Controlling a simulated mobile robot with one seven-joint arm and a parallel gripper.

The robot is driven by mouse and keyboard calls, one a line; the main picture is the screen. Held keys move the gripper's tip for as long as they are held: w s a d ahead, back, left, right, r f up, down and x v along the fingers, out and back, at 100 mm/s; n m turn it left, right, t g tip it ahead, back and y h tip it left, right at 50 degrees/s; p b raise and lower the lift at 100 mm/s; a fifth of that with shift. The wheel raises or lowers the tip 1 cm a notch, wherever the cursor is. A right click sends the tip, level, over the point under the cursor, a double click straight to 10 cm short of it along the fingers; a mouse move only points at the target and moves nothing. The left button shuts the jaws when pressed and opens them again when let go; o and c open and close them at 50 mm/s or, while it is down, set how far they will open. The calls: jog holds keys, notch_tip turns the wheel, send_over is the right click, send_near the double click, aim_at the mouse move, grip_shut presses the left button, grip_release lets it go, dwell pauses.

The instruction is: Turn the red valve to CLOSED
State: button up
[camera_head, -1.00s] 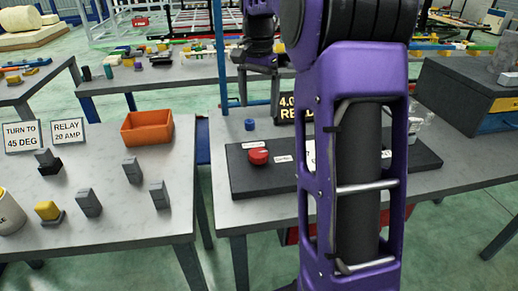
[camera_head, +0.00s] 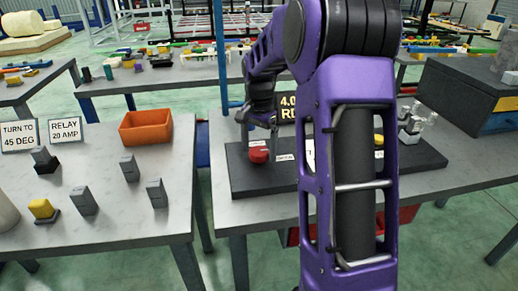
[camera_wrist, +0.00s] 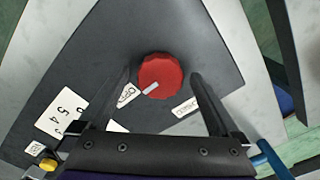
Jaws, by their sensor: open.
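The red valve (camera_head: 259,155) is a round knob on a dark panel (camera_head: 240,180) on the middle table. In the wrist view the red valve (camera_wrist: 162,72) lies between the tips of my open gripper (camera_wrist: 161,72), with a gap on each side. A pale pointer (camera_wrist: 151,88) on the knob points down-left, towards a white label (camera_wrist: 128,96) that seems to read OPEN. Another label (camera_wrist: 186,107), which seems to read CLOSED, is at lower right. In the head view my gripper (camera_head: 258,122) is above and behind the valve.
An orange bin (camera_head: 146,127) and several grey switches are on the left table. My arm hides the panel's middle.

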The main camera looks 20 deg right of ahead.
jog(key=shift+c, duration=0.3)
jog(key=c, duration=1.3)
jog(key=n+p, duration=0.2)
jog(key=n, duration=0.1)
jog(key=shift+r+n+p, duration=0.15)
jog(key=shift+n+p, duration=0.15)
jog(key=n+p, duration=0.2)
jog(key=n, duration=0.3)
jog(key=n+p, duration=0.2)
jog(key=n, duration=0.3)
jog(key=shift+n+p, duration=0.9)
jog(key=shift+n, duration=1.2)
